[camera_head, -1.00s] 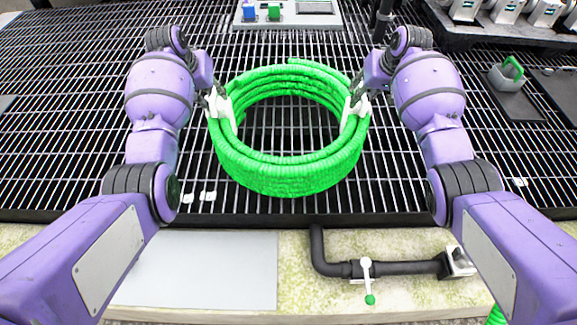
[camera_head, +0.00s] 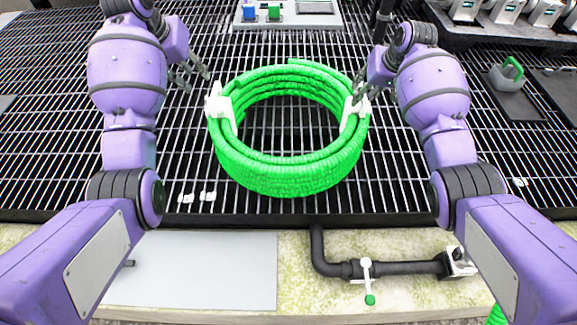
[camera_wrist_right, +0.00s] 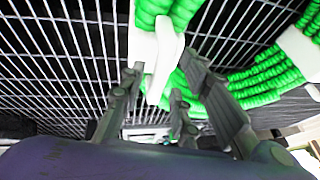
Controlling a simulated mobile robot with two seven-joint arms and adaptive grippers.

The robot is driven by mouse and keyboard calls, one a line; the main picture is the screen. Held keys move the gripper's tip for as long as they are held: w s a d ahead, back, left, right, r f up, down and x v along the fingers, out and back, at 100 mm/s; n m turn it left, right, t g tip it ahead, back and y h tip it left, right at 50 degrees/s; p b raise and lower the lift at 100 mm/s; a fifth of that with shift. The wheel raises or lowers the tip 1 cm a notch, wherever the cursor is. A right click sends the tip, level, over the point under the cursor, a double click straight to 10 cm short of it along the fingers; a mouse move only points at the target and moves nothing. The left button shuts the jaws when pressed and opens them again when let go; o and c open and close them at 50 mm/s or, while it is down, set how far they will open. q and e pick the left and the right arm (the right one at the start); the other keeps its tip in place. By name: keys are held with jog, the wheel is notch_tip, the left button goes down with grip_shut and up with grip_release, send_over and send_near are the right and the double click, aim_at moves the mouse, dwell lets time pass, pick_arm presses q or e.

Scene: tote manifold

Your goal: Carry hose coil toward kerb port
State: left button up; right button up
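A green ribbed hose coil (camera_head: 290,178) lies as a ring on the dark grating, with a white clip (camera_head: 222,108) at its left and another white clip (camera_head: 353,110) at its right. My left gripper (camera_head: 190,78) is open and empty, up and left of the left clip and apart from it. My right gripper (camera_head: 364,90) is at the right clip. In the right wrist view its fingers (camera_wrist_right: 170,85) are spread, with the white clip (camera_wrist_right: 158,55) between or just beyond their tips; contact is unclear. A dark pipe with a white valve handle (camera_head: 366,268) sits on the pale kerb (camera_head: 420,297).
A grey panel (camera_head: 205,270) lies on the kerb at the front left. A panel (camera_head: 318,18) with blue and green parts is at the back. A dark tray (camera_head: 480,32) of fittings and a green-handled item (camera_head: 508,74) are at the right. The grating at left is clear.

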jog(key=v, duration=1)
jog(key=shift+r, duration=0.25)
jog(key=shift+s, duration=0.1)
